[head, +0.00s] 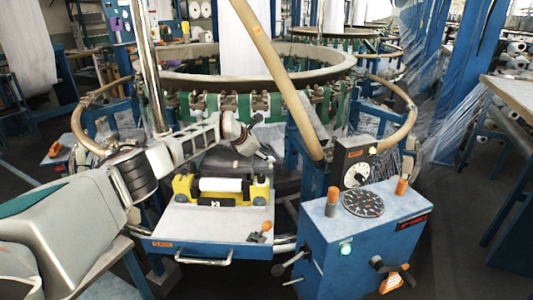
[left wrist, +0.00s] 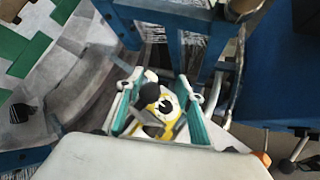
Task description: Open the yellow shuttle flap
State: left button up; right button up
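The yellow shuttle (head: 182,189) sits on the blue and white tray table in front of the loom, with a white spool lying across its middle. My left gripper (head: 262,153) is above and behind the shuttle's right end, apart from it as far as the head view shows. In the left wrist view its two teal-padded fingers (left wrist: 160,88) are spread, with a yellow part (left wrist: 153,97) and a black knob showing between them. I cannot tell which yellow part is the flap. My right gripper is not in view.
A blue control box (head: 365,240) with a dial, knobs and a green light stands right of the tray table (head: 180,226). A slanted tan pole (head: 275,75) and the loom's round ring (head: 330,70) are behind. An orange-handled lever (head: 395,278) sticks out in front.

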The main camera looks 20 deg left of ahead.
pick_arm(q)
jog(key=shift+a, duration=0.1)
jog(key=shift+s+a+r, duration=0.2)
jog(key=shift+s+r, duration=0.15)
jog(key=shift+r, duration=0.2)
jog(key=v, duration=1)
jog(key=shift+s, duration=0.3)
jog(key=shift+d+r, duration=0.1)
jog(key=shift+r, duration=0.05)
